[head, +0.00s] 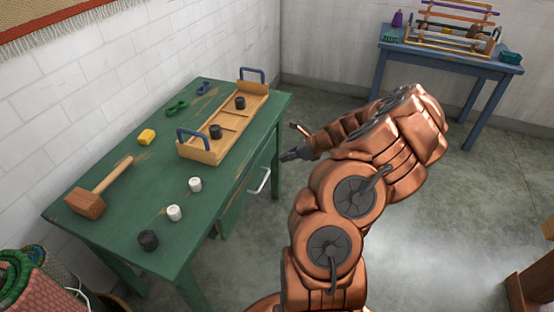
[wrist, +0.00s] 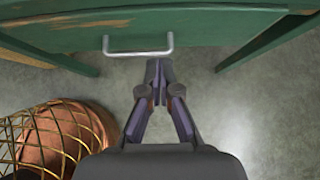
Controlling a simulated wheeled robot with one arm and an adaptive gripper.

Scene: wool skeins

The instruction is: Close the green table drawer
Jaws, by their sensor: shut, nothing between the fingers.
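The green table (head: 150,185) stands along the left wall in the head view. Its drawer (head: 236,204) is in the right-hand side, with a pale metal bar handle (head: 262,180). I cannot tell how far the drawer stands out. In the wrist view the handle (wrist: 138,52) crosses the upper middle, below the green table edge. My gripper (head: 284,156) is in front of the drawer side, to the right of the handle. In the wrist view its fingertips (wrist: 156,66) are together and empty, close to the handle's right half; contact cannot be told.
On the tabletop are a wooden tray (head: 203,154) with blue handles, a mallet (head: 88,202), a yellow block (head: 147,136) and small black and white pieces. A blue table (head: 440,57) stands at the back right.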

